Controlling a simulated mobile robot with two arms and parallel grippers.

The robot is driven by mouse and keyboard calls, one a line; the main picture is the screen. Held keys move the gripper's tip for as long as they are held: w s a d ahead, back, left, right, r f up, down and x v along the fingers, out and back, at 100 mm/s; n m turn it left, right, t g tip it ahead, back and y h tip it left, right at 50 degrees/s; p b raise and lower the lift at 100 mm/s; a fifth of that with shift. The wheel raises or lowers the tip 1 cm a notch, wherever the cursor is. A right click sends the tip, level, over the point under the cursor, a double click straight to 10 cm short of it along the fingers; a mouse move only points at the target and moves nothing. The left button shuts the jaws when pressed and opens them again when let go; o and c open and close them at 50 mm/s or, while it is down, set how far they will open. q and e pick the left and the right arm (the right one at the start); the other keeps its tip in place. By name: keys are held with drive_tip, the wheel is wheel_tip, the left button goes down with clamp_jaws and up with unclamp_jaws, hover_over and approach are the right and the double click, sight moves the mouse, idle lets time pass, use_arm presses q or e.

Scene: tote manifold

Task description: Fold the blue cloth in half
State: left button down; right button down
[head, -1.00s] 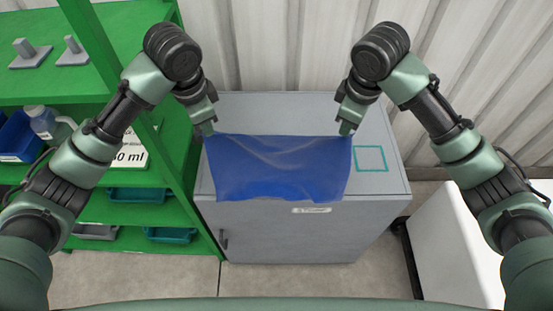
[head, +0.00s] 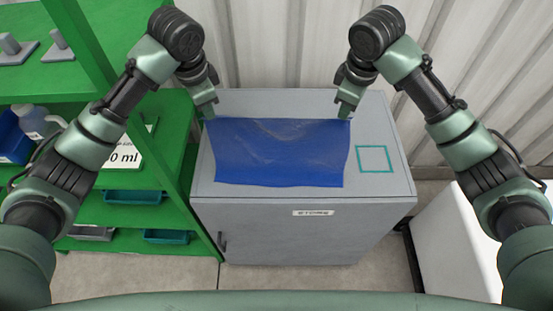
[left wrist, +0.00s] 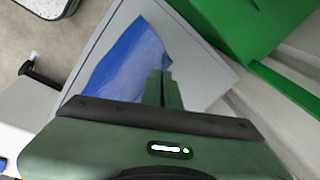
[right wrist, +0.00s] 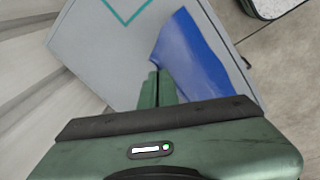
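The blue cloth (head: 280,155) is spread out on the grey cabinet top (head: 385,180), with a few wrinkles near its far edge. Its near edge lies just inside the cabinet's front edge. My left gripper (head: 210,112) is at the cloth's far left corner, and my right gripper (head: 345,114) is at its far right corner. In the left wrist view the fingers (left wrist: 160,76) are together against the cloth (left wrist: 125,62). In the right wrist view the fingers (right wrist: 154,76) are also together at the cloth's corner (right wrist: 190,60). The pinched corners are mostly hidden.
A teal square outline (head: 376,159) is marked on the cabinet top right of the cloth. A green shelf (head: 165,120) with bins and a bottle stands close on the left. A corrugated wall (head: 290,40) is behind. A white box (head: 455,245) stands at right.

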use_arm(q)
drive_tip(key=shift+f, duration=0.1)
use_arm(e)
drive_tip(key=shift+f, duration=0.1)
